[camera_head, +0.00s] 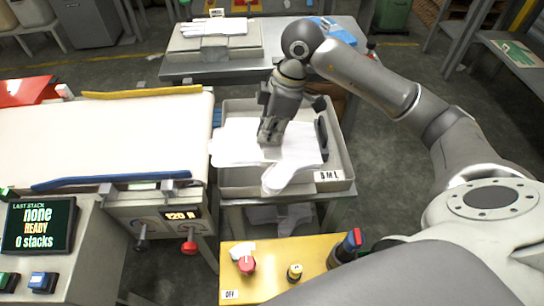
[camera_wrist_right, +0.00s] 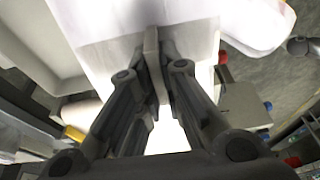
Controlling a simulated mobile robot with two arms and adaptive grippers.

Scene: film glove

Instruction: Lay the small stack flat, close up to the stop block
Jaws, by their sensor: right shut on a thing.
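My right gripper (camera_head: 268,138) points down over a shallow grey tray (camera_head: 340,186) with an "S M L" label at its front. It is shut on the small stack (camera_head: 238,148) of thin white film gloves, which spreads out to both sides of the fingers. One white lobe (camera_head: 284,178) reaches toward the tray's front wall. In the right wrist view, the fingers (camera_wrist_right: 152,50) are close together against the white stack (camera_wrist_right: 105,30); the gripped edge is hard to make out. A dark upright block (camera_head: 322,138), perhaps the stop block, stands at the tray's right side. My left gripper is out of view.
A white conveyor belt (camera_head: 90,130) with yellow and blue rails lies left of the tray. A screen (camera_head: 38,226) reads "0 stacks". A yellow control box (camera_head: 265,276) with knobs stands in front. Behind, a bench (camera_head: 190,70) holds another white pile (camera_head: 213,27).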

